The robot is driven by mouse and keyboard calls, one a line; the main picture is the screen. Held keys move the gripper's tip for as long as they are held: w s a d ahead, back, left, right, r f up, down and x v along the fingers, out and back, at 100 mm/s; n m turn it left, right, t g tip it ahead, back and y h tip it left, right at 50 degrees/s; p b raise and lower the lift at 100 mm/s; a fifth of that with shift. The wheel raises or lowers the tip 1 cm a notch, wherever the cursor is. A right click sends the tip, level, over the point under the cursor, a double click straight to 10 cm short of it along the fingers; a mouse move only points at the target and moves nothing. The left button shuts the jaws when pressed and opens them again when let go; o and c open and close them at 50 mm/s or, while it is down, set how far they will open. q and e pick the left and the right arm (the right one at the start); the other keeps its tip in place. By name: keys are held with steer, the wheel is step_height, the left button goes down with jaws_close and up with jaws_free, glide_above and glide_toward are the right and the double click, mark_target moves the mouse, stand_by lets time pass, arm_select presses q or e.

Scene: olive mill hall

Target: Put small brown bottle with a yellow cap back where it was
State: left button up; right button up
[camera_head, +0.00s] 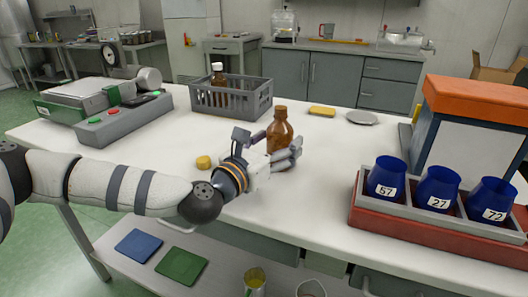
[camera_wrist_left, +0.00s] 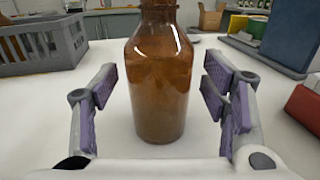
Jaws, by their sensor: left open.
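A brown glass bottle (camera_head: 280,128) stands upright on the white table. No yellow cap shows on it in the head view; its top is cut off in the left wrist view (camera_wrist_left: 158,80). My left gripper (camera_head: 279,145) is open, with the bottle standing between its spread fingers. The left wrist view shows a gap on both sides of the bottle. A small round yellow thing (camera_head: 204,162) lies on the table left of my left gripper; I cannot tell if it is a cap. My right gripper is not in view.
A grey crate (camera_head: 254,105) behind holds a brown bottle with a white cap (camera_head: 218,75). A red-based rack (camera_head: 420,236) with blue cups stands at the right, a scale (camera_head: 80,92) and button box (camera_head: 122,122) at the left. A grey plate (camera_head: 361,118) and yellow block (camera_head: 322,111) lie behind.

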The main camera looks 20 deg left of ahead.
arm_select(q)
steer(key=v, duration=1)
steer(key=shift+s+a+f, duration=0.1)
steer(key=shift+s+a, duration=0.05)
steer(key=shift+s, duration=0.15)
